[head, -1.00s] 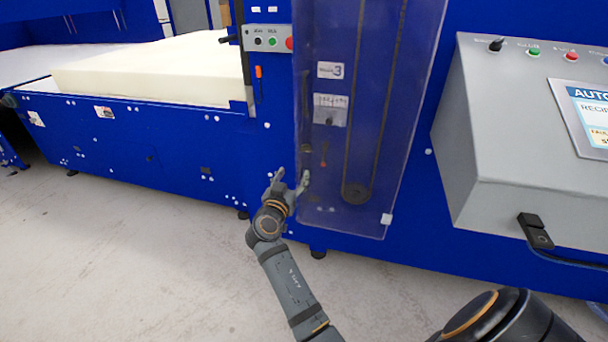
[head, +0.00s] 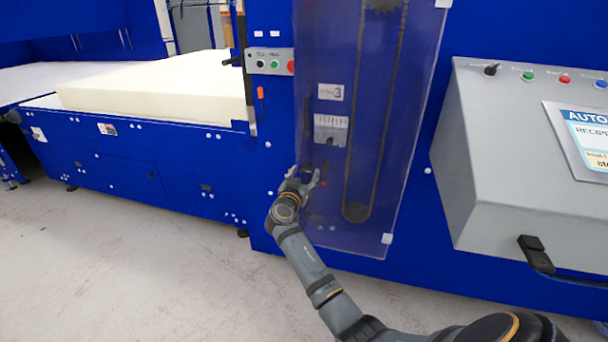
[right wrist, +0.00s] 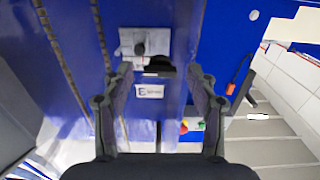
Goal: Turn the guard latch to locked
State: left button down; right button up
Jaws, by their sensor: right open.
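The clear guard panel (head: 400,130) stands upright on the blue machine, over a belt. My right gripper (head: 307,176) is open at the guard's lower left part, below a pale scale plate (head: 331,128). In the right wrist view my right gripper (right wrist: 160,78) has its fingers spread. A small dark part (right wrist: 160,69), which may be the guard latch, lies between the fingertips there, apart from both. I cannot tell its turned position or whether it is touched. The scale plate (right wrist: 147,42) with its dark knob shows just beyond. My left gripper is out of view.
A grey control console (head: 500,160) juts out at the right. A small button box (head: 270,62) is left of the guard. A thick cream foam block (head: 150,85) lies on the machine bed at the left. The floor (head: 130,240) in front is clear.

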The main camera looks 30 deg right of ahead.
jog(key=c, duration=1.1)
jog(key=shift+c, duration=0.2)
